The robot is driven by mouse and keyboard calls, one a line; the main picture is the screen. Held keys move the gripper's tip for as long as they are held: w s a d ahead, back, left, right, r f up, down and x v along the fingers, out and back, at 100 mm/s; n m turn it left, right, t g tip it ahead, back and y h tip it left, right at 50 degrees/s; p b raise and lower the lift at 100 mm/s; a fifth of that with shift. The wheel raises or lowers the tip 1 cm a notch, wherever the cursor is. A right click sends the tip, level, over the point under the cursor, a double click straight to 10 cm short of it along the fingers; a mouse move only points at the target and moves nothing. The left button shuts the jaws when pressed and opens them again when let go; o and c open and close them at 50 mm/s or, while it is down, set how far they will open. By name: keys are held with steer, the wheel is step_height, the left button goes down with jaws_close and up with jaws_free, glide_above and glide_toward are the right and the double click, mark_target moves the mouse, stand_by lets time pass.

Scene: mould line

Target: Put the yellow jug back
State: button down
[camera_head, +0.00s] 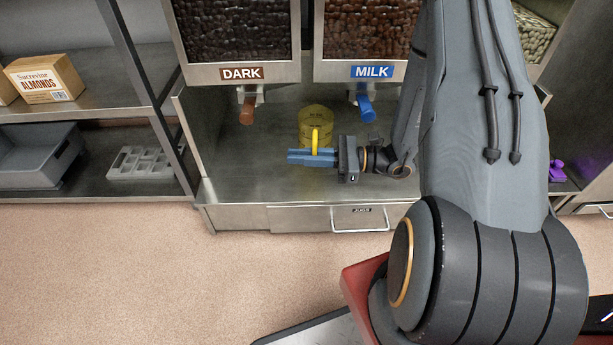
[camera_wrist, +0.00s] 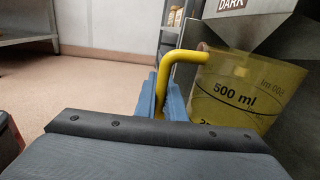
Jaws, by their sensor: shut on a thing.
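The yellow jug (camera_head: 314,118) is see-through, with a solid yellow handle and dark volume marks. It is upright at the steel counter (camera_head: 240,180), between the DARK and MILK dispensers; I cannot tell whether its base touches the counter. My gripper (camera_head: 310,157) reaches in from the right, with its blue fingers shut on the jug's handle. In the wrist view, the jug (camera_wrist: 245,88) shows a "500 ml" mark, and its handle passes down between the blue fingers of my gripper (camera_wrist: 163,100). The lower part of the jug is hidden there.
The DARK dispenser (camera_head: 238,35) has a brown spout (camera_head: 247,110); the MILK dispenser (camera_head: 368,40) has a blue spout (camera_head: 366,106). Left shelves hold an almonds box (camera_head: 45,78), a grey bin (camera_head: 38,155) and a grey moulded tray (camera_head: 150,162). The counter's left part is clear.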

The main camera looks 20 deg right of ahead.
steer(key=shift+n+g+y, duration=0.3)
steer(key=shift+n+g, duration=0.2)
steer(key=shift+g, duration=0.2)
steer(key=f+b, duration=0.2)
steer(key=f, duration=0.2)
steer(key=w+f+b, duration=0.1)
steer(key=f, duration=0.2)
steer(key=w+f+b, duration=0.1)
steer(key=f+b, duration=0.1)
steer(key=f, duration=0.2)
steer(key=shift+w+a+f+b, duration=0.2)
steer(key=shift+a+f+b, duration=0.1)
steer(key=shift+a, duration=0.1)
steer(key=shift+f, duration=0.15)
steer(key=c, duration=1.8)
jaws_free()
steer(key=shift+c, duration=0.2)
